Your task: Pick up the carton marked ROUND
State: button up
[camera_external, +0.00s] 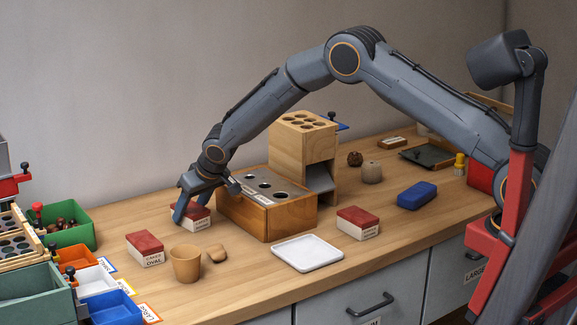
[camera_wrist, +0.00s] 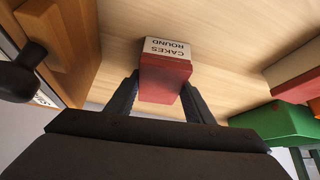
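The carton marked ROUND (camera_external: 196,218) stands on the table left of the wooden box with holes. It has a red top and a pale label. In the wrist view the carton (camera_wrist: 165,78) reads CAKES ROUND, upside down. My gripper (camera_external: 186,208) is low at this carton and partly hides it. In the wrist view my gripper (camera_wrist: 160,90) has a dark finger on each side of the carton. The gaps are very narrow, and I cannot tell whether the fingers touch it. The carton appears to rest on the table.
A wooden box with a grey holed top (camera_external: 277,190) stands close right of my gripper. The carton marked OVAL (camera_external: 145,249), a brown cup (camera_external: 186,264) and a white tray (camera_external: 307,254) are in front. Another red-topped carton (camera_external: 358,223) stands right. A green bin (camera_external: 66,232) is left.

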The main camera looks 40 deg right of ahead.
jog(key=c, duration=0.5)
